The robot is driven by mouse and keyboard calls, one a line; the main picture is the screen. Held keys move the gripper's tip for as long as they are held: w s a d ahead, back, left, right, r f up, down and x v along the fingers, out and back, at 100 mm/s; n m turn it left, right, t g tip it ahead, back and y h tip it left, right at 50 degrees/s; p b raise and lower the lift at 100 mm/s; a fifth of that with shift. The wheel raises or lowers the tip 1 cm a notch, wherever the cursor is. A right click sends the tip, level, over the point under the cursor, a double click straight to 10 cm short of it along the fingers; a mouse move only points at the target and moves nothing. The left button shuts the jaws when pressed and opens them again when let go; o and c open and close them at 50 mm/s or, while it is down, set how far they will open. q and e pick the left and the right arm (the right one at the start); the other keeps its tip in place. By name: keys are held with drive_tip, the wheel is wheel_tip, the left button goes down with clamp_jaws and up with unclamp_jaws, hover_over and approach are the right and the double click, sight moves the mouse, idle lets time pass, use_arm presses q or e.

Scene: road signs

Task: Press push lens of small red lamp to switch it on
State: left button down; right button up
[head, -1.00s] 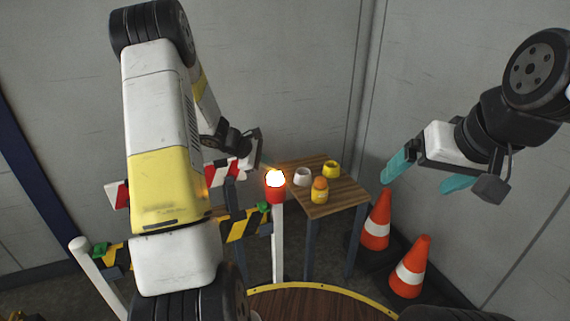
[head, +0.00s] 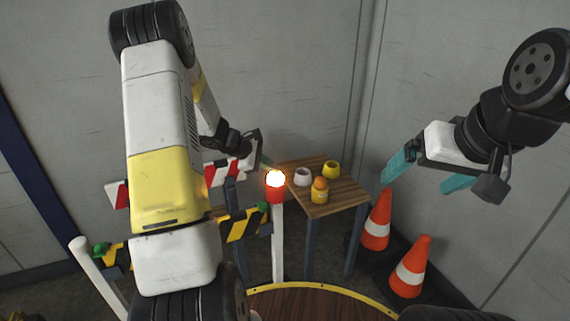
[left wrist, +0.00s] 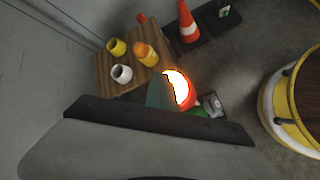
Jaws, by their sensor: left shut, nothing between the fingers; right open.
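The small red lamp (head: 275,190) stands on top of a white post in the head view. Its push lens (head: 275,178) glows bright white with an orange rim. The lit lens (left wrist: 178,88) also shows in the left wrist view, just beyond my fingertips. My left gripper (head: 266,164) is shut and empty, with its teal fingertips close behind and above the lens; I cannot tell whether they touch it. In the left wrist view its fingers (left wrist: 160,93) lie beside the lens. My right gripper (head: 425,175) is open and empty in the air at the right.
A small wooden table (head: 335,195) behind the lamp holds a white cup (head: 302,177), a yellow cup (head: 332,169) and a yellow-orange bottle (head: 319,191). Traffic cones (head: 408,268) stand at right. Striped barrier boards (head: 240,225) flank the lamp at left.

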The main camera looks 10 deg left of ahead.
sight(272, 174)
use_arm(q)
drive_tip(key=shift+s+a+f, duration=0.1)
drive_tip(key=shift+s+f, duration=0.1)
drive_tip(key=shift+f, duration=0.2)
drive_tip(key=shift+s+a+f, duration=0.1)
drive_tip(key=shift+s+f, duration=0.05)
drive_tip(key=shift+f, duration=0.25)
drive_tip(key=r, duration=0.5)
drive_tip(key=shift+w+r, duration=0.2)
drive_tip(key=shift+r, duration=0.15)
drive_tip(key=shift+d+r, duration=0.1)
drive_tip(key=shift+r, duration=0.35)
